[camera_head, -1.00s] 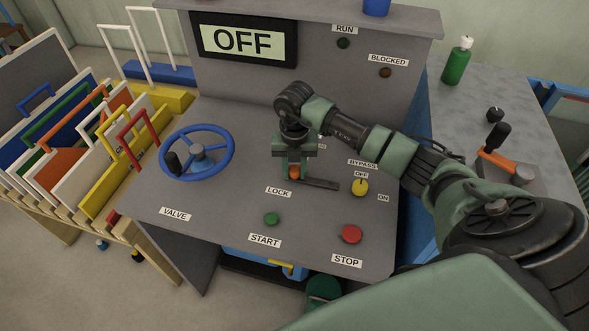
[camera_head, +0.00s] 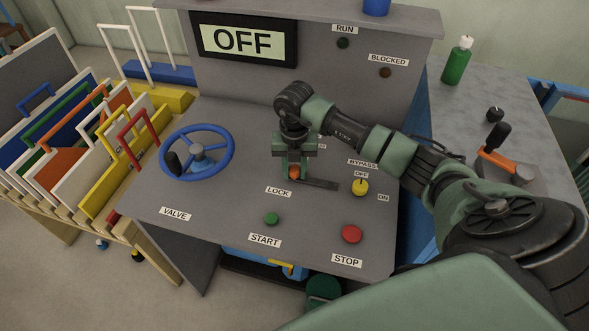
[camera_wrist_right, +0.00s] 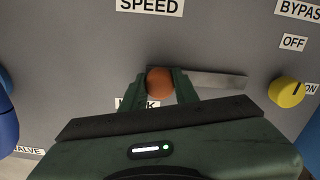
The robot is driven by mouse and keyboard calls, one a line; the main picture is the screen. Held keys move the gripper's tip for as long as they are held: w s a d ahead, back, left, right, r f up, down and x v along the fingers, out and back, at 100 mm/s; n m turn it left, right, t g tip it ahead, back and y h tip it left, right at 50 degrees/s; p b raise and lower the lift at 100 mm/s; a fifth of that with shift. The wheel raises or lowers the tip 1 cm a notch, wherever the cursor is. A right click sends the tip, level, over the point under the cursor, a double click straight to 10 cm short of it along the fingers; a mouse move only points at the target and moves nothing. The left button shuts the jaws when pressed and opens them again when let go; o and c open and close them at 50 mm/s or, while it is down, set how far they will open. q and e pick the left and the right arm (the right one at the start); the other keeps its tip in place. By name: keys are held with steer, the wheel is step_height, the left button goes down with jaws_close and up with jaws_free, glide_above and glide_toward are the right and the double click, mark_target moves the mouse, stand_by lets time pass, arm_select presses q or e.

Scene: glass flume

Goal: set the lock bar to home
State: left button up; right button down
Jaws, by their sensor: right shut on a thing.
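The lock bar's orange knob (camera_head: 294,172) sits just above the LOCK label (camera_head: 278,192) on the grey sloped panel. In the right wrist view the knob (camera_wrist_right: 160,83) is between the two fingertips of my right gripper (camera_wrist_right: 160,88), which is shut on it. The dark flat slot plate (camera_wrist_right: 212,80) of the lock extends to the right of the knob, and the knob is at its left end. In the head view my right gripper (camera_head: 294,165) comes down onto the knob from above and hides part of the lock. My left gripper is not in view.
A blue valve wheel (camera_head: 197,152) is left of the lock, and a yellow bypass knob (camera_head: 360,187) is to the right. Green START (camera_head: 271,218) and red STOP (camera_head: 351,234) buttons lie nearer the front edge. The display (camera_head: 243,41) reads OFF.

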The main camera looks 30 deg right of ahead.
mark_target(310, 182)
steer(key=shift+d, duration=0.1)
stand_by(0.4)
steer(key=s+d, duration=0.2)
steer(key=s, duration=0.1)
steer(key=shift+s+d, duration=0.15)
steer(key=shift+d, duration=0.25)
steer(key=c, duration=1.3)
jaws_free()
steer(key=shift+o, duration=1.2)
steer(key=shift+d, duration=0.1)
